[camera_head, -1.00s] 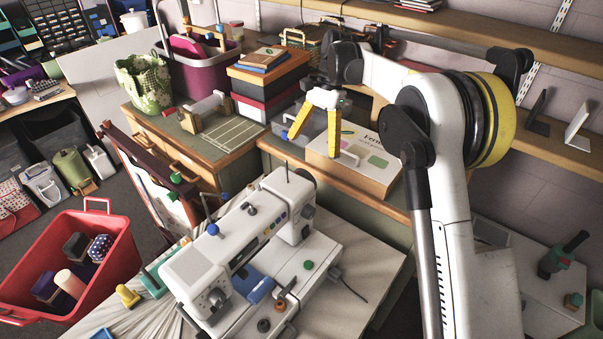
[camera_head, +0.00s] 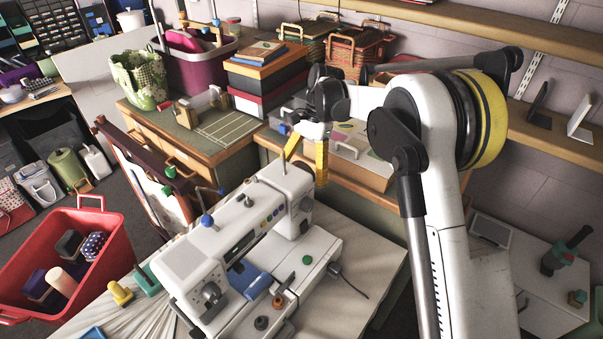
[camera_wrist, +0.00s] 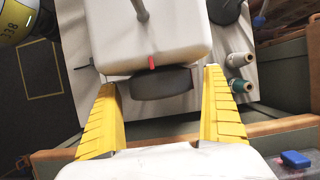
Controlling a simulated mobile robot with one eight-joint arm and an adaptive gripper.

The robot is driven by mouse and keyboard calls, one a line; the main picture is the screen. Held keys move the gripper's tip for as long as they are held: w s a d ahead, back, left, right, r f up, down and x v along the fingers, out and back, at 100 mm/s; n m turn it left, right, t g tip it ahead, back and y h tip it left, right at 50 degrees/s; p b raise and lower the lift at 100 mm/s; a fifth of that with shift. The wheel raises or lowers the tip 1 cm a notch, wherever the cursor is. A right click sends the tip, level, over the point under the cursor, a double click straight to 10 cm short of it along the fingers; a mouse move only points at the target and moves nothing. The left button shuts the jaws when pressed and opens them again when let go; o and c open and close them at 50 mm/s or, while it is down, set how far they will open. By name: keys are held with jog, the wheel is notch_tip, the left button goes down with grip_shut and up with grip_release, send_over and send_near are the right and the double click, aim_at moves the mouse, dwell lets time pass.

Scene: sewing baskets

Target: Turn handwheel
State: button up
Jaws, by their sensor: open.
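The white sewing machine (camera_head: 235,240) stands on a pale table. Its dark grey handwheel (camera_wrist: 162,84) is on the end of the machine facing my gripper, below a small red mark in the wrist view. In the head view the handwheel (camera_head: 306,204) shows only in part. My gripper (camera_head: 304,173) is above and behind that end of the machine, with yellow fingers pointing down. In the wrist view my gripper (camera_wrist: 160,80) is open, with one finger on each side of the handwheel and a visible gap on both sides. Contact cannot be made out.
A thin rod (camera_head: 283,169) stands up from the machine's top, close to the fingers. Cone spools (camera_wrist: 239,86) stand right of the handwheel in the wrist view. Wooden cabinets (camera_head: 345,170) with boxes are behind. A red basket (camera_head: 105,235) is at the left.

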jog(key=c, duration=1.2)
jog(key=shift+d+n+t+y, duration=0.15)
jog(key=shift+n+t+y, duration=0.15)
jog(key=shift+t+y, duration=0.75)
jog(key=t+y+b, duration=0.1)
jog(key=y, duration=0.1)
jog(key=n+t+y+b, duration=0.1)
jog(key=y, duration=0.1)
jog(key=shift+s+d+f, duration=0.1)
jog(key=shift+s+f, duration=0.05)
jog(key=shift+f, duration=0.05)
jog(key=y+b, duration=0.1)
jog(key=t+y+b, duration=0.1)
jog(key=n+t+y+b, duration=0.1)
jog(key=y+b, duration=0.1)
jog(key=shift+d+f+t, duration=0.1)
jog(key=shift+f+t, duration=0.15)
jog(key=shift+r+n+t+y+b, duration=0.1)
jog(key=shift+n+t+y+b, duration=0.35)
jog(key=shift+y+b, duration=0.55)
jog(key=shift+r, duration=0.1)
